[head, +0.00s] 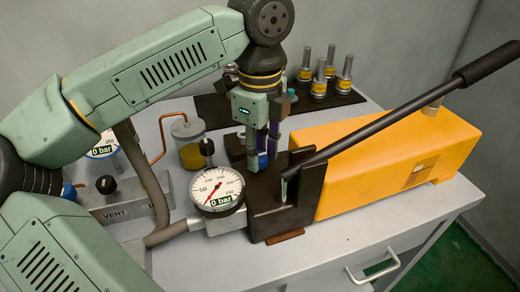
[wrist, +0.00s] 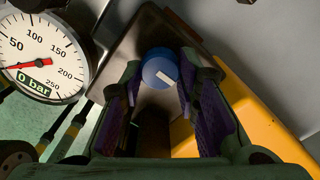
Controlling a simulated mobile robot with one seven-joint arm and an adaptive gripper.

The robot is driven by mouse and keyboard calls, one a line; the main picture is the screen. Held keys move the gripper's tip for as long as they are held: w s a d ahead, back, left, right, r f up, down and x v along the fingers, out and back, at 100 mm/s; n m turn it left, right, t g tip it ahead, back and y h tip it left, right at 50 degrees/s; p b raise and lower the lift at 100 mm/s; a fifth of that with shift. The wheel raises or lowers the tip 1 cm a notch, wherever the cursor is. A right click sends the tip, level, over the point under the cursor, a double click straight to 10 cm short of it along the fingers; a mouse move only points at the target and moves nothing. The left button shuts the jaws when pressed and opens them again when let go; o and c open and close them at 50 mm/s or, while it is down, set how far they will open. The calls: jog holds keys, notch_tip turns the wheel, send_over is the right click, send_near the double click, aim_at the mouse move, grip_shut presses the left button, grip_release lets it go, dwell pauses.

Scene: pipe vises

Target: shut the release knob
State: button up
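The release knob is a round blue cap with a white mark. In the wrist view the knob (wrist: 160,70) sits by the dark block, between the tips of my gripper's two purple-padded fingers. In the head view a bit of blue knob (head: 262,162) shows just below the fingertips. My gripper (head: 262,148) points down over the dark block (head: 285,205) at the front of the yellow pump (head: 390,150). In the wrist view my gripper (wrist: 158,85) is open, one finger on each side of the knob. I cannot tell whether either finger touches it.
A gauge (head: 218,190) reading 0 bar stands left of the block. The long black pump lever (head: 400,115) slants up to the right. A vent block (head: 120,205) and a second gauge (head: 103,145) are at the left. Several metal fittings (head: 320,80) stand on a dark mat behind.

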jog(key=c, duration=0.6)
jog(key=shift+o, duration=0.2)
jog(key=shift+m, duration=0.3)
jog(key=m+b, duration=0.2)
jog(key=shift+f+m, duration=0.1)
jog(key=shift+m, duration=0.2)
jog(key=m+b, duration=0.1)
jog(key=m, duration=0.3)
jog(key=shift+s, duration=0.1)
jog(key=m+b, duration=0.1)
jog(key=m, duration=0.4)
jog(key=shift+a+m, duration=0.1)
jog(key=shift+m, duration=0.3)
jog(key=shift+a+m, duration=0.1)
jog(key=shift+m, duration=2.4)
